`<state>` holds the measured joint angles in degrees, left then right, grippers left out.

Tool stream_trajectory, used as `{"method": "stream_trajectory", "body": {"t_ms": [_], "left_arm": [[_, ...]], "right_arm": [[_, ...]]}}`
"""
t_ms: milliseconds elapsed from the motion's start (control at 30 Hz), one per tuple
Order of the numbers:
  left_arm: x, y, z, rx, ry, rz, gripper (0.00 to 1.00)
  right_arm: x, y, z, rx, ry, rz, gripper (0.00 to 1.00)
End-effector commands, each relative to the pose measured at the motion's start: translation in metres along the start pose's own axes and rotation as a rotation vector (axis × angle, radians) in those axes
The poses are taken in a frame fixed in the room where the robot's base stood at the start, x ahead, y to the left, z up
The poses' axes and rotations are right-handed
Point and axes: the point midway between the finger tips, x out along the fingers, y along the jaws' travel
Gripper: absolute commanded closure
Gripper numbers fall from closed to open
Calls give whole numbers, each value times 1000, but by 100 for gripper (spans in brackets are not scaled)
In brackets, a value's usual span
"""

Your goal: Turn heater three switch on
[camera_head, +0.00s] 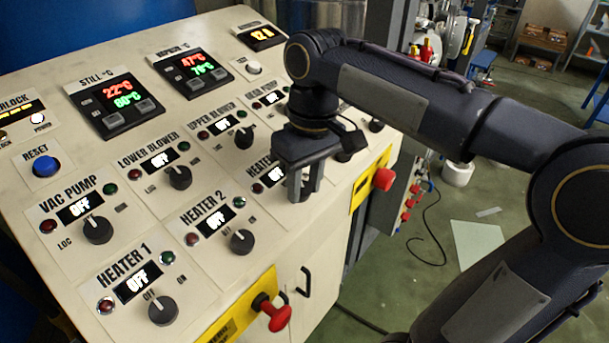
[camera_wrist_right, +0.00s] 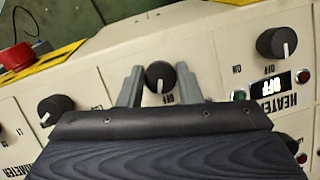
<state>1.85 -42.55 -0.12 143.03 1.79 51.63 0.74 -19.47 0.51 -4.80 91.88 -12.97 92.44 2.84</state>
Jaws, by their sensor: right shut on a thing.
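The heater three panel (camera_head: 255,166) is on the sloped control board, its label and display partly covered by my right gripper. The display beside it reads as off. My right gripper (camera_head: 303,190) points down onto that panel and hides its knob in the head view. In the right wrist view, the black heater three knob (camera_wrist_right: 160,73) is between the two grey fingers of my right gripper (camera_wrist_right: 160,88), which is shut on it. The knob's white mark points toward the OFF label. My left gripper is not in view.
Heater 2's knob (camera_head: 242,241) and heater 1's knob (camera_head: 163,310) are nearer, both displays reading OFF. Red emergency buttons (camera_head: 275,314) (camera_head: 384,179) on yellow plates stick out from the board's front edge. Lower blower's knob (camera_head: 180,177) is to the left.

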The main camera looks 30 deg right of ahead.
Motion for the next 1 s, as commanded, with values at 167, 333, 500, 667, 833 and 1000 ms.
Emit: {"method": "stream_trajectory", "body": {"t_ms": [167, 333, 500, 667, 833, 1000], "left_arm": [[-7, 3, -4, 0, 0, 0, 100], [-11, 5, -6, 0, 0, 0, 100], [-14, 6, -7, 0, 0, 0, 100], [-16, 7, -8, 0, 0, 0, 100], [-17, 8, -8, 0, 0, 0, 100], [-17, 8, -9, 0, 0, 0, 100]], "right_arm": [[-2, 1, 0, 159, 7, -62, 91], [-2, 2, 1, 303, 14, -117, 91], [-2, 2, 1, 424, 20, -165, 91], [-1, 2, 1, 511, 24, -199, 91], [-1, 2, 1, 572, 28, -223, 91], [-1, 2, 1, 603, 30, -236, 91]]}}
